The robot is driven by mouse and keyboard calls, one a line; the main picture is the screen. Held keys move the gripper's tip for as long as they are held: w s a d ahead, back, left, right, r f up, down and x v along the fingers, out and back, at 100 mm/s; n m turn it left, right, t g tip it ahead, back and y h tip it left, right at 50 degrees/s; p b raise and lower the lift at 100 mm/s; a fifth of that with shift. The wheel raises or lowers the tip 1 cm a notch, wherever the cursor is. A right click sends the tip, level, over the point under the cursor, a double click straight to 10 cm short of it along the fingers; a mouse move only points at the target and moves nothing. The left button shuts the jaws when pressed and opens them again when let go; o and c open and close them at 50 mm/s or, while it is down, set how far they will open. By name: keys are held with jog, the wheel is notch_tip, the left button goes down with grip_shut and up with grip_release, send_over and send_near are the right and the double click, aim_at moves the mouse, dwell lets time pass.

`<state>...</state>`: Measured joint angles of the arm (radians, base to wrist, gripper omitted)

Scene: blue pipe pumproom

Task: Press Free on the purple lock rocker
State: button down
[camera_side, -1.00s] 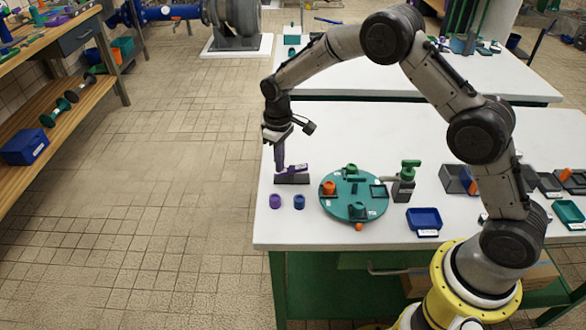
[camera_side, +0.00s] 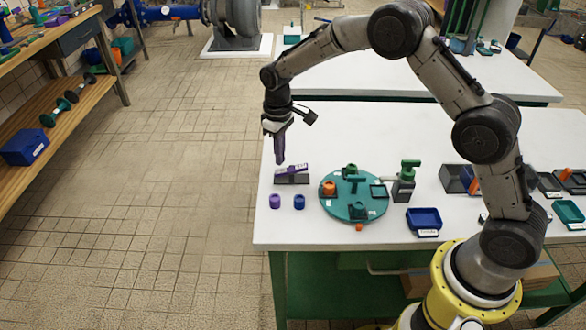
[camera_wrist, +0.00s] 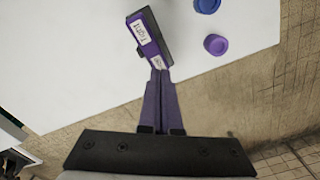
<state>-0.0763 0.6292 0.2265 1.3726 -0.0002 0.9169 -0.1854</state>
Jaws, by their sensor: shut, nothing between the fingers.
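The purple lock rocker (camera_side: 293,169) sits on a dark grey base (camera_side: 292,179) near the left edge of the white table. In the side view its right end stands higher than its left end. In the wrist view the rocker (camera_wrist: 147,32) carries a white label reading "Tight" at its far part. A second label near my fingertips is partly hidden and cannot be read. My gripper (camera_side: 280,162) has long purple fingers that are shut and empty. The fingertips hang just above the rocker's left end, seemingly apart from it.
A purple cap (camera_side: 275,201) and a blue cap (camera_side: 299,202) stand in front of the rocker. A round green turntable (camera_side: 340,207) with several parts is to the right.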

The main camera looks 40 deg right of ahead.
jog(key=shift+r, duration=2.8)
notch_tip(320, 180, up, 11)
jog(key=t, duration=0.2)
send_over(280, 171)
jog(key=s+d, duration=0.1)
jog(key=s, duration=0.1)
jog(key=s+d+r+t, duration=0.2)
jog(key=s+r, duration=0.8)
jog(key=s, duration=0.1)
jog(key=s+m+t, duration=0.2)
jog(key=s, duration=1.2)
jog(key=s+f+m, duration=0.1)
jog(key=s+f, duration=0.5)
jog(key=s, duration=0.2)
jog(key=shift+d+f, duration=0.4)
jog(key=shift+d, duration=0.05)
